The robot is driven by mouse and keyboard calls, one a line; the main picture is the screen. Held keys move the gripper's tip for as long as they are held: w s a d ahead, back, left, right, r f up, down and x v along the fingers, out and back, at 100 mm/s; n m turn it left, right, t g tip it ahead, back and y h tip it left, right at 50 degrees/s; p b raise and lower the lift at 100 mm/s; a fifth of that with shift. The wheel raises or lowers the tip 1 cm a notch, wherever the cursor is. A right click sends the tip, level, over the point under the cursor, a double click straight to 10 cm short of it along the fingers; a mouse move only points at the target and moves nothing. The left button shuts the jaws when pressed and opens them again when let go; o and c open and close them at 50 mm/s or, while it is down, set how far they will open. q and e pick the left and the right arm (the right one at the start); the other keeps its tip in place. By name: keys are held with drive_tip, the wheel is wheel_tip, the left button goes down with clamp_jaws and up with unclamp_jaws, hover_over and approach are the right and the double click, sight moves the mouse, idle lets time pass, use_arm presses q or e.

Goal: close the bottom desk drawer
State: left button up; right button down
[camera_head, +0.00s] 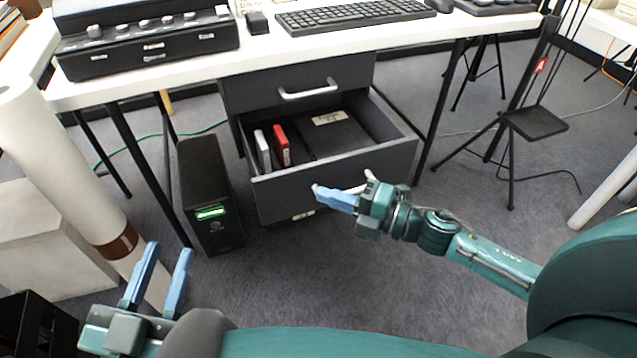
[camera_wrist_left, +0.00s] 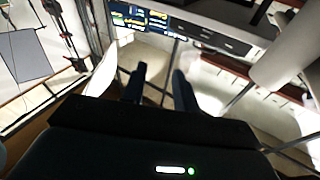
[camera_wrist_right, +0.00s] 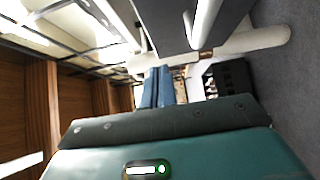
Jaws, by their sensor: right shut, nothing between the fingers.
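The dark grey bottom desk drawer (camera_head: 300,190) stands pulled out under the white desk. A white-and-grey case (camera_head: 262,150), a red case (camera_head: 281,145) and a dark flat box (camera_head: 335,135) lie in it. My right gripper (camera_head: 318,191) is shut and empty, in front of the drawer's front panel by its silver handle (camera_head: 352,189); I cannot tell if it touches. In the right wrist view its blue fingers (camera_wrist_right: 157,88) are together. My left gripper (camera_head: 165,268) is open and empty at lower left, away from the drawer; its fingers also show in the left wrist view (camera_wrist_left: 158,85).
The upper drawer (camera_head: 300,80) is shut. A large white roll (camera_head: 60,150) leans at the left. A black stand (camera_head: 535,122) is at the right. Carpet in front of the drawer is clear.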

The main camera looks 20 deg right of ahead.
sight(298, 175)
drive_tip(key=w, duration=0.1)
drive_tip(key=w+b, duration=0.1)
drive_tip(key=w, duration=0.1)
drive_tip(key=shift+w+a, duration=0.25)
drive_tip(key=shift+a, duration=0.15)
use_arm(q)
drive_tip(key=shift+d, duration=0.1)
use_arm(e)
drive_tip(key=shift+w, duration=0.6)
